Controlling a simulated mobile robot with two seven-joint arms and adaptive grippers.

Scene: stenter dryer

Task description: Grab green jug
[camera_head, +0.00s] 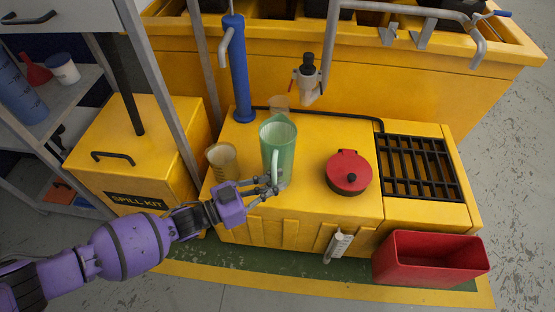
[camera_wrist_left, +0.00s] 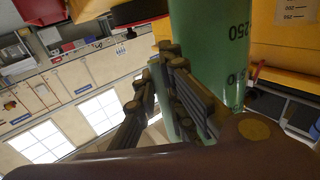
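The green jug (camera_head: 279,141) is a tall translucent measuring jug, upright on the yellow unit. In the left wrist view, the jug (camera_wrist_left: 215,35) shows dark volume marks. Its handle faces my left gripper (camera_head: 275,187). In the left wrist view, the fingers of my left gripper (camera_wrist_left: 160,75) lie on either side of the handle, close to it. I cannot tell whether they press on it. The jug appears to rest on the surface. My right gripper is in neither view.
A beige measuring cup (camera_head: 222,161) stands just left of the jug. A red round can (camera_head: 348,172) stands to its right, before a black grate (camera_head: 418,168). A blue post (camera_head: 239,70) rises behind. A red bin (camera_head: 430,260) sits at the front right. A spill kit box (camera_head: 130,150) is left.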

